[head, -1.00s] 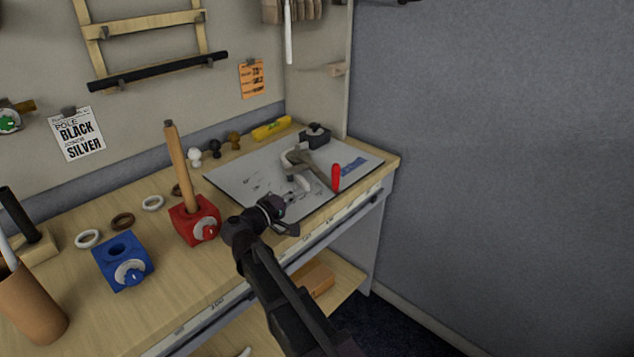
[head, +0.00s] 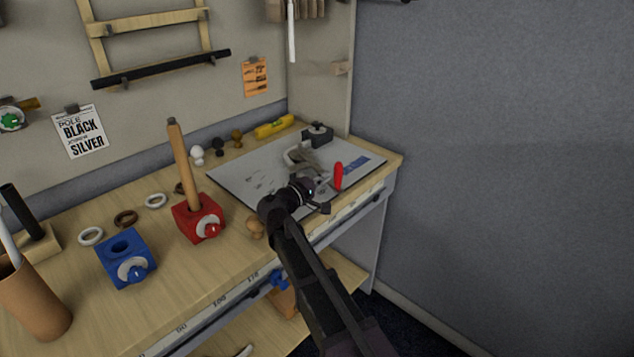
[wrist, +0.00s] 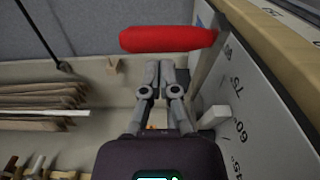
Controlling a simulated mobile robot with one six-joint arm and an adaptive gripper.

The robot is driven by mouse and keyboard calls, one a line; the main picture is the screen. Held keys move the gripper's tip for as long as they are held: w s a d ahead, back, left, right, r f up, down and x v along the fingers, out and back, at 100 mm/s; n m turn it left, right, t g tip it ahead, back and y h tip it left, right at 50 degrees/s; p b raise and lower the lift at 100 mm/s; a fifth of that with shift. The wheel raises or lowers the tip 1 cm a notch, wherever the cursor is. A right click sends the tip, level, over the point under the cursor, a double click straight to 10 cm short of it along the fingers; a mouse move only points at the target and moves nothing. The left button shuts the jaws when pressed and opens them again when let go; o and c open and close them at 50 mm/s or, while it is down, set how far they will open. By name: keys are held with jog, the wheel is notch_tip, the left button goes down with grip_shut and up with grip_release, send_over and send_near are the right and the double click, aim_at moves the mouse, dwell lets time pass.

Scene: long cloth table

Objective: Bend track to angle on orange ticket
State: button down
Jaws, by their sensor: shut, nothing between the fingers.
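The orange ticket (head: 256,77) is clipped to the back wall; its print is too small to read. A white board (head: 240,178) lies on the table's right part. It also shows in the wrist view (wrist: 255,120), with angle marks 75, 60 and 45. A red handle (head: 338,176) stands at the board's front right. It lies across the top of the wrist view (wrist: 168,39), joined to a grey bar (wrist: 206,62). A grey-beige piece (head: 305,160) lies behind my gripper, partly hidden; I cannot tell which part is the track. My gripper (wrist: 160,68) is shut and empty, just short of the red handle.
A red block (head: 197,220) with an upright wooden rod and a blue block (head: 125,260) stand to the left. A black block (head: 317,134) and a yellow level (head: 274,127) are at the back. The grey wall (head: 500,150) bounds the right side.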

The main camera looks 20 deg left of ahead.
jog(key=shift+w+d, duration=0.1)
jog(key=shift+w, duration=0.1)
jog(key=shift+w+d, duration=0.3)
jog(key=shift+d, duration=0.25)
dwell(0.3)
